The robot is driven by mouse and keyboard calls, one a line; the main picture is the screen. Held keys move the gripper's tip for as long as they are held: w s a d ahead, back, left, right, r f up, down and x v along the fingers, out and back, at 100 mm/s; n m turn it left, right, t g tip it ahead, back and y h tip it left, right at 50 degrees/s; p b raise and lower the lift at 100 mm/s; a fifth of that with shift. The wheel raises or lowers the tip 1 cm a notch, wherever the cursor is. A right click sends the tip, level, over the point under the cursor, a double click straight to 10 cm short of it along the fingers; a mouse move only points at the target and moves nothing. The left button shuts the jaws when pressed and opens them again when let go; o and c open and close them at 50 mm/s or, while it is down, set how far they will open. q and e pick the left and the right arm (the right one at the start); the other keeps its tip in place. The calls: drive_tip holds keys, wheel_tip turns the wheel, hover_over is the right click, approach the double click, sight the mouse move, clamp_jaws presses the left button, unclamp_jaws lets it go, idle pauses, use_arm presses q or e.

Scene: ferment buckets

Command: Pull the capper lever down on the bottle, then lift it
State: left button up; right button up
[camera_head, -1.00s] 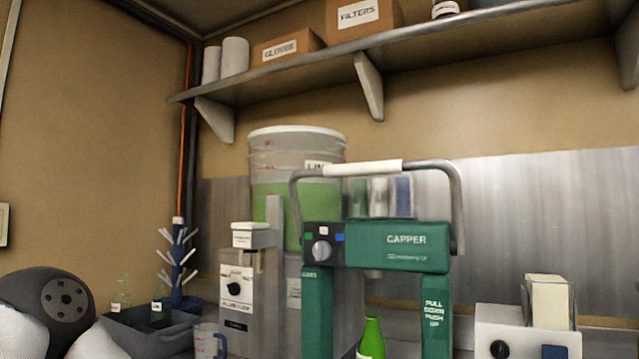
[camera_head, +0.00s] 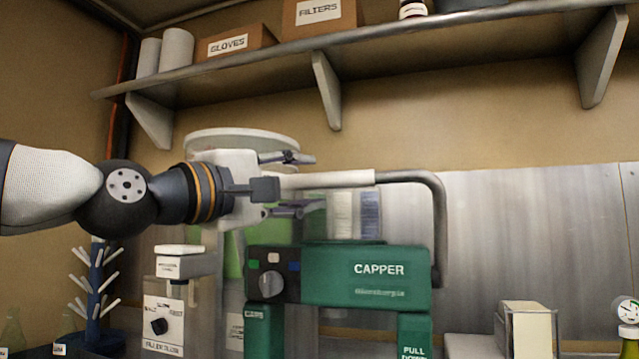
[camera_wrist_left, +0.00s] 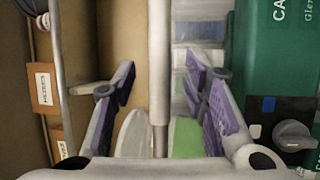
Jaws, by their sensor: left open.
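The green capper (camera_head: 345,278) stands at the centre of the head view. Its bent lever has a white grip (camera_head: 345,180) and is raised above the capper body. My left gripper (camera_head: 305,183) is open at the left end of the grip, one finger above the bar and one below. In the left wrist view the lever bar (camera_wrist_left: 158,60) runs between the open purple-padded fingers (camera_wrist_left: 160,88), with gaps showing on both sides. The bottle under the capper is out of frame. My right gripper is not in view.
A filler machine (camera_head: 163,315) and a blue drying rack (camera_head: 95,295) stand left of the capper. A large lidded bucket (camera_head: 240,140) is behind my gripper. A shelf (camera_head: 450,30) with boxes runs above. A small box-topped unit (camera_head: 530,330) is at right.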

sight(314, 182)
use_arm(q)
drive_tip(key=x, duration=0.5)
drive_tip(key=shift+a, duration=0.1)
drive_tip(key=shift+c, duration=0.5)
clamp_jaws()
